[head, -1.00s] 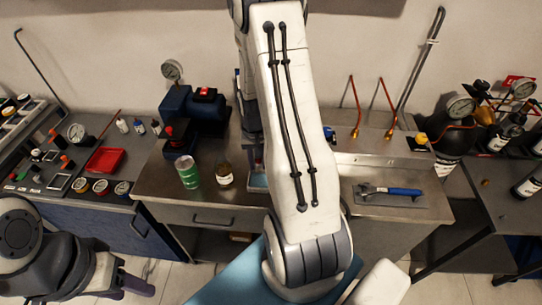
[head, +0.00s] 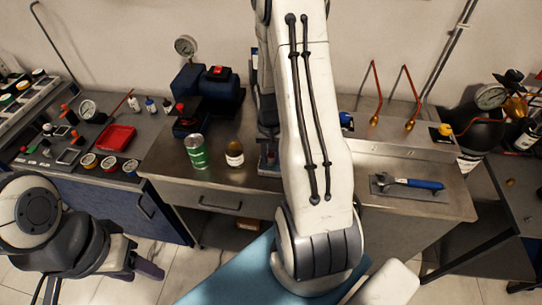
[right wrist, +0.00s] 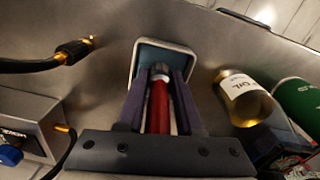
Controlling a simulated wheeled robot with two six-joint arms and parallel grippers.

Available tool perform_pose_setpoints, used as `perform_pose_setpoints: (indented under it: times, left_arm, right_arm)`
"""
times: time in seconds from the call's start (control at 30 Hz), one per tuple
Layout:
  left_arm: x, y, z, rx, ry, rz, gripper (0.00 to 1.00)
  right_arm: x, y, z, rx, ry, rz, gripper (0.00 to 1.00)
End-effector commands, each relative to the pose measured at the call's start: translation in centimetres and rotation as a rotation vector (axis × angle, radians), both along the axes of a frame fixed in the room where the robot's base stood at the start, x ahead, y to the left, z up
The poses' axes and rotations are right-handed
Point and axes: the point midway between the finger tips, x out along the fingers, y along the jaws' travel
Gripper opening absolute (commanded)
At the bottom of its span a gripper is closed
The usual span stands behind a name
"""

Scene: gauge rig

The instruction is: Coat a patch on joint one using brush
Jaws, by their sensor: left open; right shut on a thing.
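In the right wrist view, my right gripper (right wrist: 160,78) is shut on a red-handled tool, which I take to be the brush (right wrist: 158,108). Its head end points at a pale-rimmed tray (right wrist: 190,52) with a teal inside; whether it touches is unclear. In the head view, my right arm hides the brush and gripper. My left gripper (head: 148,268) is open and empty at lower left, in front of the bench. Copper pipes with brass fittings (head: 375,120) and (head: 410,124) rise at the bench's back right. I cannot tell which joint is joint one.
A green can (head: 196,152) and a brown bottle (head: 235,154) stand left of my right arm. A blue-handled tool (head: 412,183) lies on a grey plate to the right. A blue pump (head: 208,92) with a gauge stands behind. A red tray (head: 116,138) sits on the left bench.

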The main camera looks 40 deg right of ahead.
Motion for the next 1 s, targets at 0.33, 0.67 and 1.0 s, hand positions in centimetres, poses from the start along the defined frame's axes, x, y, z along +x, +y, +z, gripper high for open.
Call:
perform_pose_setpoints:
  times: [0.33,0.67,1.0]
  left_arm:
    - [0.00,0.00,0.00,0.000,0.000,0.000,0.50]
    - [0.00,0.00,-0.26,0.000,0.000,0.000,0.50]
    - [0.00,0.00,-0.56,0.000,0.000,0.000,0.50]
  right_arm:
    - [0.01,0.00,0.01,0.000,0.000,0.000,0.00]
    - [0.02,0.00,-0.33,0.000,0.000,0.000,0.00]
    - [0.02,0.01,-0.74,0.000,0.000,0.000,0.00]
